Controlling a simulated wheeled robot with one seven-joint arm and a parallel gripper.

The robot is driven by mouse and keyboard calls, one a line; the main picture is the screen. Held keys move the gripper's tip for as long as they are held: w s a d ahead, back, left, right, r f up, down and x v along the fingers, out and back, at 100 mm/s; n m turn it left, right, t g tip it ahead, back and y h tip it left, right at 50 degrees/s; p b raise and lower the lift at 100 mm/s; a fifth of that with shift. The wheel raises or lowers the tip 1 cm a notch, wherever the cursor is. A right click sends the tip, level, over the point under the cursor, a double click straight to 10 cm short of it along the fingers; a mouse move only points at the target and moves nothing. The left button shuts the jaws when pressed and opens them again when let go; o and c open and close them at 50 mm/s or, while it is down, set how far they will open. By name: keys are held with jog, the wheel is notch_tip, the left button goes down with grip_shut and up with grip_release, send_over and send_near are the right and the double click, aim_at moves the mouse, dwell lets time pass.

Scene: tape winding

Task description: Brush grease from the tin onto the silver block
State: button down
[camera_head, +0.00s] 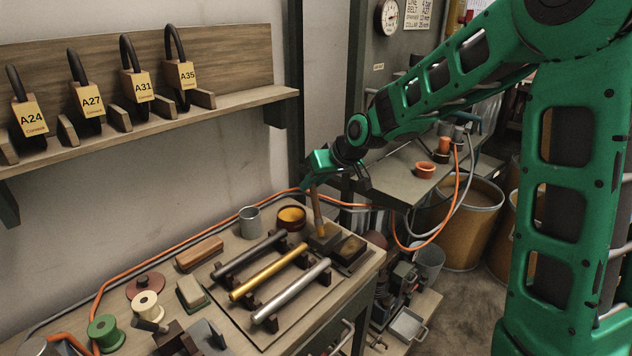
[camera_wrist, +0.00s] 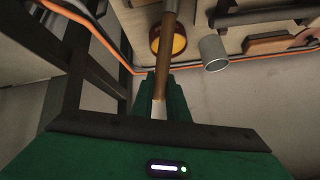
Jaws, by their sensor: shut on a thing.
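My gripper (camera_head: 317,177) is shut on the upper end of a wooden-handled brush (camera_head: 317,208). The brush hangs nearly upright, and its handle also shows between the fingers in the wrist view (camera_wrist: 166,62). Its lower end is over or against a small grey block (camera_head: 328,243), probably the silver block; I cannot tell whether they touch. The tin (camera_head: 280,218), reddish with yellow-orange grease inside, stands just left of the brush. It also shows in the wrist view (camera_wrist: 154,41). The brush's lower tip is cut off in the wrist view.
A grey cup (camera_head: 249,222) is left of the tin. Dark, gold and silver bars (camera_head: 290,296) lie on supports in front. An orange hose (camera_head: 220,221) runs along the bench's back.

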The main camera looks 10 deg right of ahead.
jog(key=shift+s+a, duration=0.3)
jog(key=shift+a, duration=0.1)
jog(key=w+d, duration=0.5)
dwell(0.9)
jog(key=shift+s+a+f, duration=0.1)
jog(key=shift+s+a, duration=1.05)
jog(key=shift+a, duration=0.3)
jog(key=s+a, duration=0.2)
jog(key=shift+a, duration=0.35)
jog(key=shift+r, duration=0.25)
